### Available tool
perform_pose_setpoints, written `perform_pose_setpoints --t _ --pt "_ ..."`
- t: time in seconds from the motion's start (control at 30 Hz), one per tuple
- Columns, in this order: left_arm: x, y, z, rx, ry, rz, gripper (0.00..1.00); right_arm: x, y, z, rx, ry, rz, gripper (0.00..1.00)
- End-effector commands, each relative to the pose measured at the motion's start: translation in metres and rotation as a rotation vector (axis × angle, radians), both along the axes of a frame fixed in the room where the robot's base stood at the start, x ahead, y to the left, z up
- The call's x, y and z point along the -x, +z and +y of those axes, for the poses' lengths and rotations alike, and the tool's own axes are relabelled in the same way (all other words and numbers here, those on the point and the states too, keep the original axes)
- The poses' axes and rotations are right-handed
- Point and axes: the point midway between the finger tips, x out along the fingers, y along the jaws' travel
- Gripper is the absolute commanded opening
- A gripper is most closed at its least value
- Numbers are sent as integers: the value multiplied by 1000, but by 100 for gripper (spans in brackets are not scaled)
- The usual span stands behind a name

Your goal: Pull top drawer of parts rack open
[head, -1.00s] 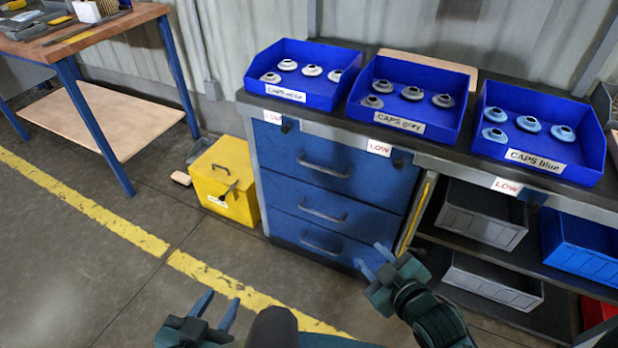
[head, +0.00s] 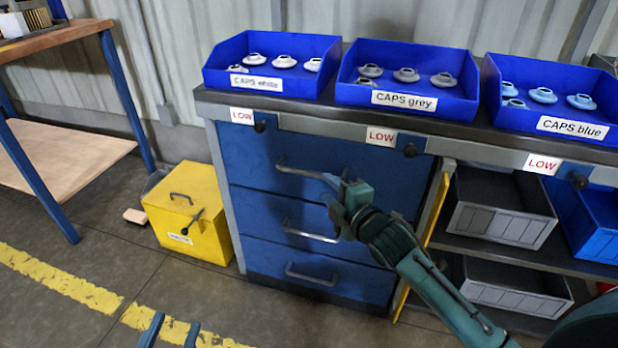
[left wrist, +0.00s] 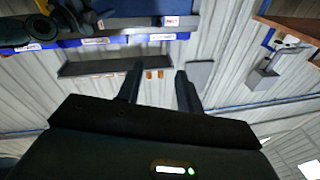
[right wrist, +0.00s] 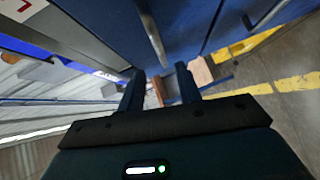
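The parts rack is a blue cabinet with three closed drawers. Its top drawer (head: 265,150) has a grey bar handle (head: 296,169), partly overlapped at its right end by my right gripper. My right gripper (head: 328,187) is open and empty in front of the top drawer, just right of and slightly below the handle; contact cannot be made out. In the right wrist view its fingers (right wrist: 160,84) are apart, with a grey handle (right wrist: 151,35) ahead of them against blue drawer fronts. My left gripper (head: 172,328) is low at the bottom edge, open and empty, away from the rack.
Blue bins of white, grey and blue caps (head: 408,98) stand on the counter top (head: 310,107). A yellow box (head: 190,205) sits on the floor left of the rack. Shelves with grey bins (head: 505,212) lie to the right. Floor in front at left is clear.

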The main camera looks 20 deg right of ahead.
Motion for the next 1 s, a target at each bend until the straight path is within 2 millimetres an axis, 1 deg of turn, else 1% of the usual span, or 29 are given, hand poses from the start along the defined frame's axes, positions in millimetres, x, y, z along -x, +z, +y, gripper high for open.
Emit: perform_pose_setpoints --t 0.03,0.2,0.3,0.4,0.5,0.6,0.87,1.0 --pt "1 -4 -1 4 -7 -17 36 -12 -4 3 -2 -1 -3 34" --pt "-1 -4 -3 36 -17 -28 36 -47 -10 10 -3 -1 -1 34" --pt "-2 -4 -4 54 -22 -30 36 -64 -12 14 -3 0 0 34" --pt "-2 -3 -5 67 -27 -30 36 -77 -14 16 -3 0 0 34" --pt "-3 -2 -6 79 -30 -30 36 -85 -14 18 -3 0 1 34" --pt "-3 -2 -6 84 -32 -29 36 -89 -14 19 -2 0 1 34" --pt "-2 -1 -6 86 -32 -27 36 -90 -14 19 -2 1 1 34" --pt "-2 -1 -6 86 -32 -27 36 -90 -14 19 -2 1 1 24"
